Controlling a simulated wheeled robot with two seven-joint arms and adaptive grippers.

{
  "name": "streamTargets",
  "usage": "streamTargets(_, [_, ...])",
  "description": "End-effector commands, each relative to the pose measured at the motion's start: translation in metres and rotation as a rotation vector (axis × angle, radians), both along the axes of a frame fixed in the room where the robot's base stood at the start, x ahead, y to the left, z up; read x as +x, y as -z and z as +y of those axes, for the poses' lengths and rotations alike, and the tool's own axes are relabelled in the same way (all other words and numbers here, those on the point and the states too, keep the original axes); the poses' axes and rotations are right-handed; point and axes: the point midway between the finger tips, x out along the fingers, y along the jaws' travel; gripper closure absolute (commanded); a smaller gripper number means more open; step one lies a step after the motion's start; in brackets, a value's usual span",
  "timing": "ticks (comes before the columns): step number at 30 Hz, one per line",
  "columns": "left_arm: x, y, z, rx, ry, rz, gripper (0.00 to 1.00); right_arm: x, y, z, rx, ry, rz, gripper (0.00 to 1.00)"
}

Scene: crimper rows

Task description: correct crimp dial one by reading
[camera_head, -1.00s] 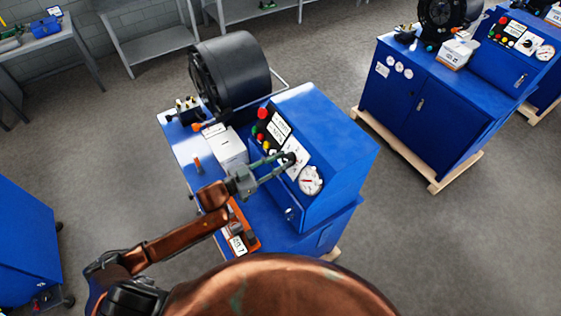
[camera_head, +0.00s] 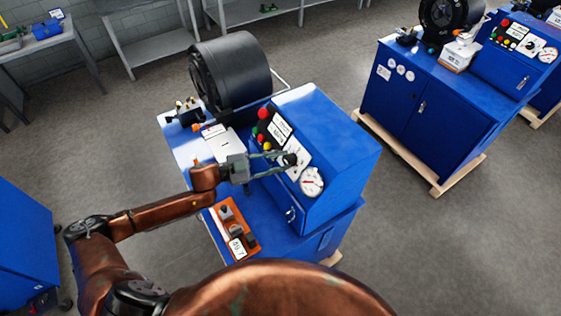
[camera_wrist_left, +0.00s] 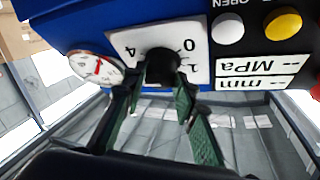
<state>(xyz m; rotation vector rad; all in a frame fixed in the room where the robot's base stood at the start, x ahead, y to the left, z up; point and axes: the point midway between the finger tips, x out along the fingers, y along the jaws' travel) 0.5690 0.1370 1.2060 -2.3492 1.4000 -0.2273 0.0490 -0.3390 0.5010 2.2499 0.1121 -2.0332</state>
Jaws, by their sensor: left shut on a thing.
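The crimp dial is a black knob (camera_wrist_left: 160,66) on a white numbered plate (camera_wrist_left: 126,42) on the blue machine's sloped panel. The plate also shows in the head view (camera_head: 303,150), partly hidden by the fingers. My left gripper (camera_head: 284,159) is shut on the knob, with one finger on each side of it in the left wrist view (camera_wrist_left: 161,80). The pointer's setting is hidden. A round gauge (camera_head: 312,182) with a red needle sits beside the plate. My right gripper is not in view.
Red, green and yellow buttons (camera_head: 264,114) line the panel, beside displays reading dashes for MPa and mm (camera_wrist_left: 250,66). An orange tray (camera_head: 224,210) with dark parts and a label lies on the bench below my arm. A second blue machine (camera_head: 430,110) stands right.

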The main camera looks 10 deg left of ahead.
Motion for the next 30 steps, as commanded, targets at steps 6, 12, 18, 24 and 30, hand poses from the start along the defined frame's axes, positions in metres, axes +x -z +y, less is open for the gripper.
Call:
streamTargets(6, [0.0004,-0.0005,0.0000,0.003,0.002,-0.004,0.98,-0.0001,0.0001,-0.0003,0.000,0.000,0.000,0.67])
streamTargets(12, [0.0003,-0.0006,0.0000,0.003,0.002,-0.004,0.71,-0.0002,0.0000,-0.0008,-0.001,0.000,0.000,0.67])
streamTargets(18, [0.0002,-0.0005,-0.0001,0.003,0.002,-0.003,0.57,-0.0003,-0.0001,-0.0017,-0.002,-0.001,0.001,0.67])
streamTargets(24, [0.0001,-0.0003,-0.0002,0.003,0.002,-0.003,0.56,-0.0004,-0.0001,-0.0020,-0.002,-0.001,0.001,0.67])
streamTargets(30, [-0.0032,-0.0001,0.0070,0.004,0.000,-0.002,0.56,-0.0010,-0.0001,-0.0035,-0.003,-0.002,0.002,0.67])
